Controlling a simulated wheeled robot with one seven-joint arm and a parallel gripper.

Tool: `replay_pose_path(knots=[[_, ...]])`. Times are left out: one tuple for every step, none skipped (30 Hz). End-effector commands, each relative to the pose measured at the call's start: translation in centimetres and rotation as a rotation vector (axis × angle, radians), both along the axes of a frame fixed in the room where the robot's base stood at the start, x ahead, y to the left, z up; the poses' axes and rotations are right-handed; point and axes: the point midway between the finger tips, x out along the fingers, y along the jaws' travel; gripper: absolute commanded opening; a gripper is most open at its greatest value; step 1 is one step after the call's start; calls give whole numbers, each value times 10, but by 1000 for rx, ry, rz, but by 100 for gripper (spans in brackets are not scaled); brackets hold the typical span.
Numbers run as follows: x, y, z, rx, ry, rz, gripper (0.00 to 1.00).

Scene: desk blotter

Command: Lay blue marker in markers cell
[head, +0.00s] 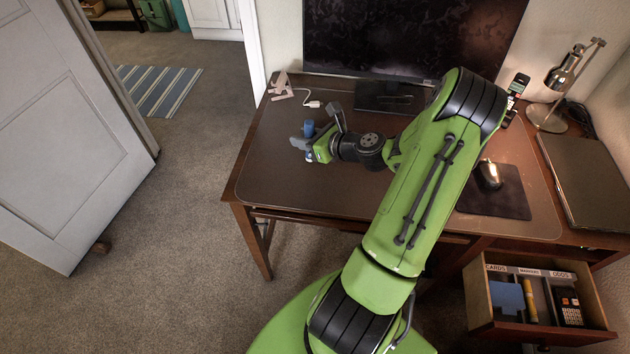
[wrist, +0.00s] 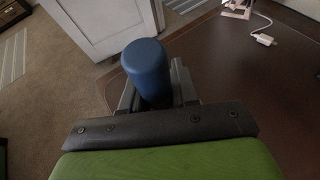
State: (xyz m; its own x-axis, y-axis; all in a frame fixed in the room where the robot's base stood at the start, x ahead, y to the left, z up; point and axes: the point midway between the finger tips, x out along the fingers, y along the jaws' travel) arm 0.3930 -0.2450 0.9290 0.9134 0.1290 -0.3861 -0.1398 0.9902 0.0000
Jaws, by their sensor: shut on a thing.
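The blue marker (wrist: 147,68) is a thick blue cylinder, gripped between the fingers of my gripper (wrist: 158,95) in the wrist view. In the head view the marker (head: 309,128) shows above and below my gripper (head: 307,143), held roughly upright over the left part of the desk. I cannot tell whether its lower end touches the desk. The markers cell (head: 536,311) is the middle compartment of the open drawer (head: 483,318) at lower right, under the label "MARKERS". A yellow marker (head: 529,297) lies in that cell.
The cards cell holds blue cards (head: 507,297); the odds cell holds a black calculator (head: 569,306). A monitor (head: 410,40), mouse (head: 488,175), lamp (head: 562,80) and laptop (head: 585,180) stand on the desk (head: 300,195). The blotter's front left is clear.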

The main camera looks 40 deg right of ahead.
Motion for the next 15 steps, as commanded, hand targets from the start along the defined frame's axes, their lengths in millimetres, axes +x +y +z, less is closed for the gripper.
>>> replay_pose_path(knots=[[-2,-7,0,0,-2,-22,0],[-3,-9,0,1,-3,-30,0],[-4,-12,1,1,-4,-39,0],[-5,-14,1,1,-5,-45,0],[-5,-14,1,2,-5,-47,0],[-5,-15,1,1,-5,-48,0],[-5,-15,1,1,-5,-48,0],[-5,-14,1,1,-5,-48,0],[-5,-14,2,2,-5,-47,0],[-5,-14,2,2,-5,-47,0],[-5,-14,2,1,-5,-47,0],[-5,-14,0,2,-4,-46,0],[-5,-14,-3,3,-4,-46,0],[-5,-14,-9,3,-4,-46,0],[-5,-14,-19,5,-3,-46,0]])
